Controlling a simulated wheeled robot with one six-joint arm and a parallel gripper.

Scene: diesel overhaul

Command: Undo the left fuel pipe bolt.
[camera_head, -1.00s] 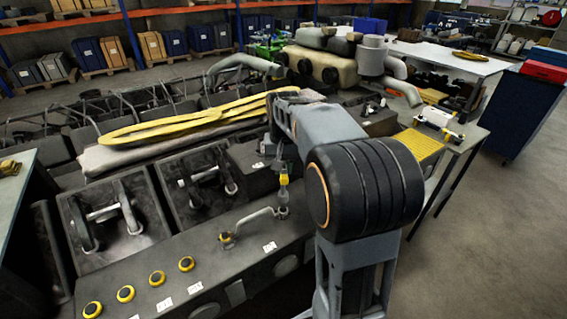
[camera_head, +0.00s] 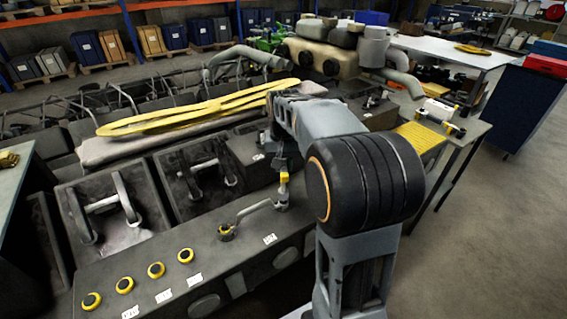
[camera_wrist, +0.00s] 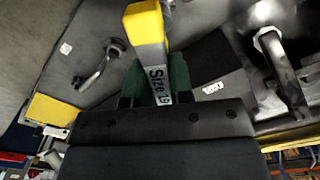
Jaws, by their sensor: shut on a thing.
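My gripper (camera_wrist: 155,76) is shut on a grey tool with a yellow end (camera_wrist: 146,22), marked "Size 19". In the head view the tool (camera_head: 284,178) hangs upright over the right end of a short bent fuel pipe (camera_head: 254,211). I cannot tell whether its lower end touches the fitting there. The pipe's left end has a fitting with a yellow ring (camera_head: 225,232), and nothing is over it. The wrist view shows the pipe (camera_wrist: 94,72) left of the tool. My arm hides part of the engine to the right.
Several yellow-ringed round caps (camera_head: 156,270) line the engine's front edge. Open bays with bracket-like metal parts (camera_head: 107,207) lie behind. A long yellow part (camera_head: 180,112) rests on the engine. A table with a yellow mat (camera_head: 419,137) stands at right, with bare floor beyond.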

